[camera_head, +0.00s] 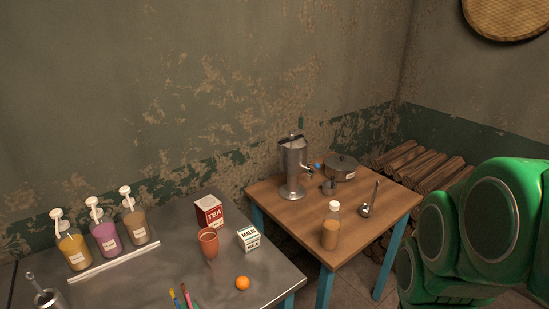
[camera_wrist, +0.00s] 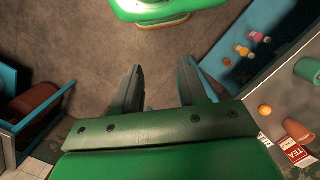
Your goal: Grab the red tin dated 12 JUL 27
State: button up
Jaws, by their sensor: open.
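A red and white tin (camera_head: 209,212) marked TEA stands upright on the metal table, behind a clay cup. In the wrist view the same tin (camera_wrist: 293,153) shows at the lower right edge, partly cut off. No date can be read on it. My gripper (camera_wrist: 160,92) is open and empty, its two dark fingers spread over bare floor, apart from the tin. The gripper is not seen in the head view, where only my green arm shows at the right.
Close around the tin are the clay cup (camera_head: 208,243), a green and white carton (camera_head: 248,238) and an orange (camera_head: 242,283). Several pump bottles (camera_head: 105,236) stand at left. A wooden table (camera_head: 268,205) holds a steel urn (camera_head: 292,168), a pot (camera_head: 341,168) and a bottle (camera_head: 331,232).

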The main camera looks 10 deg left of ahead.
jog(key=o, duration=1.1)
